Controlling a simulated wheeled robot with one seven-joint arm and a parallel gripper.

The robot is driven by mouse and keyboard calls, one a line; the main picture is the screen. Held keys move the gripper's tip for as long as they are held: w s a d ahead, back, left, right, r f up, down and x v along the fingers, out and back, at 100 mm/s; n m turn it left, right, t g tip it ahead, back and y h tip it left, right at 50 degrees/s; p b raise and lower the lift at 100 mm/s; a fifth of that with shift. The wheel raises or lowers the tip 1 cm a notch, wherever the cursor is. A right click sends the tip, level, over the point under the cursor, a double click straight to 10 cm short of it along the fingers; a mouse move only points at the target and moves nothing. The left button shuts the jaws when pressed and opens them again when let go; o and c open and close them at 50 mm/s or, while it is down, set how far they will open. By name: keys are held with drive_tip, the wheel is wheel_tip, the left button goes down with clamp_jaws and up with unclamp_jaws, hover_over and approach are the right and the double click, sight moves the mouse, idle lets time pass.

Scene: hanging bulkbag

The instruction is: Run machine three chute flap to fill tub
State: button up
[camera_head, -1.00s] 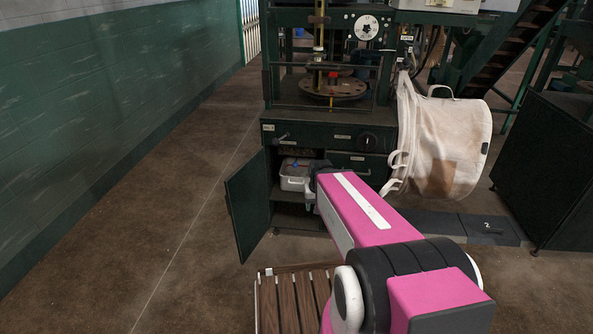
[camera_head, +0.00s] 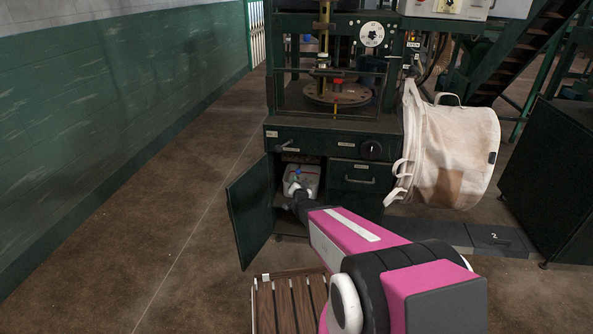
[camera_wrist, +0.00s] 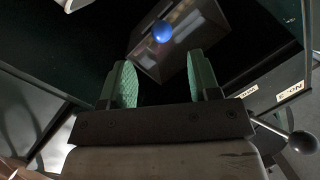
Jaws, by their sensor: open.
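A white tub (camera_head: 311,190) stands inside the open cabinet of the dark green machine (camera_head: 345,135), partly hidden by my arm. My gripper (camera_head: 296,187) reaches into the cabinet opening in front of it. In the wrist view my gripper (camera_wrist: 162,76) is open, with two green pads and nothing between them. A blue ball knob (camera_wrist: 163,32) lies ahead of the fingertips, roughly centred between them and apart from them. Behind it is a tilted box-like brown and grey part (camera_wrist: 178,50); I cannot tell whether this is the chute flap.
The cabinet door (camera_head: 250,210) stands open on the left. A black-knobbed lever (camera_wrist: 302,142) and labels are at the right in the wrist view. A cream bulk bag (camera_head: 455,145) hangs right of the machine. A slatted wooden platform (camera_head: 285,303) lies in front. Floor at left is clear.

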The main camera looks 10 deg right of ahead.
sight(299, 171)
drive_tip(key=shift+m+t+h, duration=0.3)
drive_tip(key=shift+t+h, duration=0.1)
drive_tip(key=w, duration=0.3)
drive_tip(key=w+d, duration=0.1)
drive_tip(key=w, duration=0.7)
drive_tip(key=shift+w+d, duration=0.1)
drive_tip(key=shift+d, duration=0.1)
clamp_jaws()
